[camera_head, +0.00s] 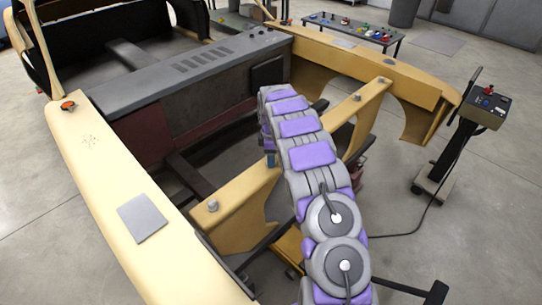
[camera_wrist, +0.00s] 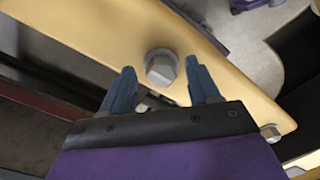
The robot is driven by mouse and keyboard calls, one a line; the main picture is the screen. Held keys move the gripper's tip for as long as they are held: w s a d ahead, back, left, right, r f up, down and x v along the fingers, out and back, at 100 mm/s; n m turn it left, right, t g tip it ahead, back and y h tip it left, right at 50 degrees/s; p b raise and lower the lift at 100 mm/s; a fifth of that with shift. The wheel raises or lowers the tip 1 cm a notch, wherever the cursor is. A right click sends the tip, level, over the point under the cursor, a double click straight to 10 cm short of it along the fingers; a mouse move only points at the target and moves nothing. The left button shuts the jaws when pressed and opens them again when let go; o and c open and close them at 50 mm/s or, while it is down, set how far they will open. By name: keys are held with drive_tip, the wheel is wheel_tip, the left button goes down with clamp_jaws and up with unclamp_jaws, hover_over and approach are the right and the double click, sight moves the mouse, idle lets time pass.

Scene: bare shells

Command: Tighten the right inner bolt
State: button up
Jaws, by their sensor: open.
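In the wrist view a grey bolt (camera_wrist: 161,68) with a faceted head stands on a yellow beam (camera_wrist: 92,27). My gripper (camera_wrist: 165,82) is open, with one blue finger to each side just below the bolt. No contact shows. A second bolt (camera_wrist: 270,132) sits at the right on yellow metal. In the head view the yellow beam (camera_head: 236,197) crosses the shell, with a bolt (camera_head: 213,205) near its left end and another bolt (camera_head: 357,96) near its right end. My arm hides the beam's middle. Part of my gripper (camera_head: 269,158) shows left of the arm.
A yellow side rail (camera_head: 110,185) carries a grey plate (camera_head: 142,218) and an orange-red item (camera_head: 68,105). A wheeled stand (camera_head: 487,106) with a cable is at the right. A low table (camera_head: 352,29) with coloured items is behind. Open grey floor (camera_head: 450,235) lies at the right.

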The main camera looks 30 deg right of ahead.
drive_tip(key=c, duration=1.1)
drive_tip(key=shift+o, duration=0.2)
drive_tip(key=shift+r, duration=0.1)
